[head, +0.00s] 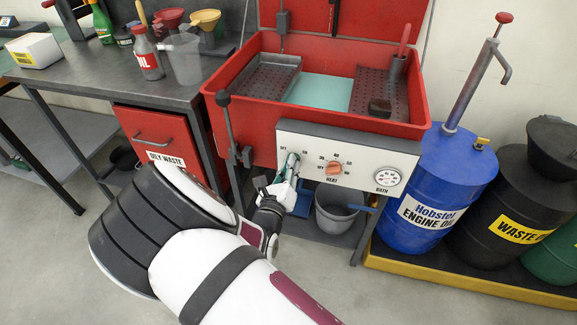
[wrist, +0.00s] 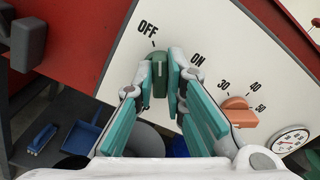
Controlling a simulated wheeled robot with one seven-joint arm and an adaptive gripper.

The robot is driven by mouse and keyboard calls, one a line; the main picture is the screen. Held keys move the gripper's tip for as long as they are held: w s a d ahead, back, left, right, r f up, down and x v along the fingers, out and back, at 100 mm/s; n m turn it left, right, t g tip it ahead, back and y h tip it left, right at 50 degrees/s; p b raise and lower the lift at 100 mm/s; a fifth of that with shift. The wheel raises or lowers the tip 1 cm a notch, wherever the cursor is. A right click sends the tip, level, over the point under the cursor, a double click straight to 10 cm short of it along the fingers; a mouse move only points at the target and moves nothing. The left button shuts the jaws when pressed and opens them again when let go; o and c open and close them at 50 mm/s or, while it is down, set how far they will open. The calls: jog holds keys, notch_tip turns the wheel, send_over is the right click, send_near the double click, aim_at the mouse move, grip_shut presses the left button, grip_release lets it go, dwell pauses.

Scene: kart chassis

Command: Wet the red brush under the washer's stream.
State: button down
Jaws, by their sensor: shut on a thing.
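The washer is a red open basin (head: 315,113) with a pale control panel (head: 345,155) on its front. A red-handled tool, seemingly the red brush (head: 405,38), stands in a holder at the basin's right; its lower end is hidden. My gripper (head: 291,160) is at the panel's left part. In the wrist view my gripper (wrist: 164,78) is shut on the green OFF/ON knob (wrist: 159,72), with a finger on each side. The knob points up, nearer OFF than ON. No stream shows in the basin.
An orange heat knob (head: 334,168) and a bath dial (head: 388,177) sit right of my gripper. A black-knobbed lever (head: 224,100) stands at the washer's left corner. A grey bucket (head: 337,212) is below. A dark block (head: 380,107) lies in the basin. A blue drum (head: 437,190) stands at right.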

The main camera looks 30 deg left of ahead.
jog(key=shift+m, duration=0.3)
jog(key=c, duration=1.6)
grip_release()
jog(key=shift+c, duration=0.2)
jog(key=v, duration=0.7)
jog(key=shift+s, duration=0.3)
jog(key=shift+d, duration=0.1)
